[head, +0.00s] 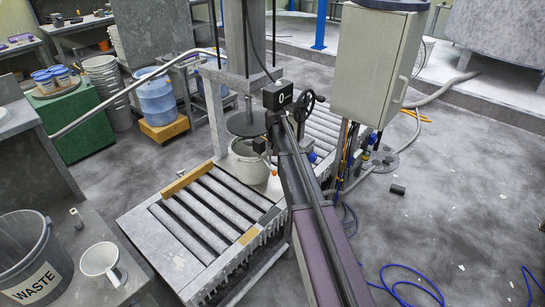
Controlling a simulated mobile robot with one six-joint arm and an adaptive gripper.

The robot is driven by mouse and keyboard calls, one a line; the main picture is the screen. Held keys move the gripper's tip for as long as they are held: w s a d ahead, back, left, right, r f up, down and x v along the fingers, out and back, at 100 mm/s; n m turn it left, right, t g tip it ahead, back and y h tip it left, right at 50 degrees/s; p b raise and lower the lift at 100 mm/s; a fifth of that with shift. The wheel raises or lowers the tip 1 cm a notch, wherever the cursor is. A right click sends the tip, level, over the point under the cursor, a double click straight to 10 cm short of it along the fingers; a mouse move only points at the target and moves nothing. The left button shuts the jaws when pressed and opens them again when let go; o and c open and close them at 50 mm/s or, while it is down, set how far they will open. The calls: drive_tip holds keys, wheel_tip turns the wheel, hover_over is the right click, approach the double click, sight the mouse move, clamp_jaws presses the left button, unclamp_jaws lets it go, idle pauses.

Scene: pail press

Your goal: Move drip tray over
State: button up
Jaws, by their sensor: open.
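I cannot make out a drip tray with certainty in the head view. The press stands over a roller conveyor (165,240), with its dark round plate (245,124) above a pale pail (248,168) on the rollers. My arm reaches up from the bottom centre and covers part of the conveyor to the right of the pail. My gripper cannot be told apart from the machine parts there, and my arm may hide it.
A grey control cabinet (378,65) stands right of the press. A brown round tray (40,95) holds small pots on a green cabinet. Blue cable (405,285) crosses the otherwise mostly open right floor.

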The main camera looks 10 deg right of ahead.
sight(274, 172)
drive_tip(key=shift+a+f, duration=0.2)
wheel_tip(274, 172, down, 8)
drive_tip(key=b, duration=0.8)
drive_tip(key=shift+r, duration=0.2)
drive_tip(key=shift+c, duration=1)
drive_tip(key=c, duration=0.4)
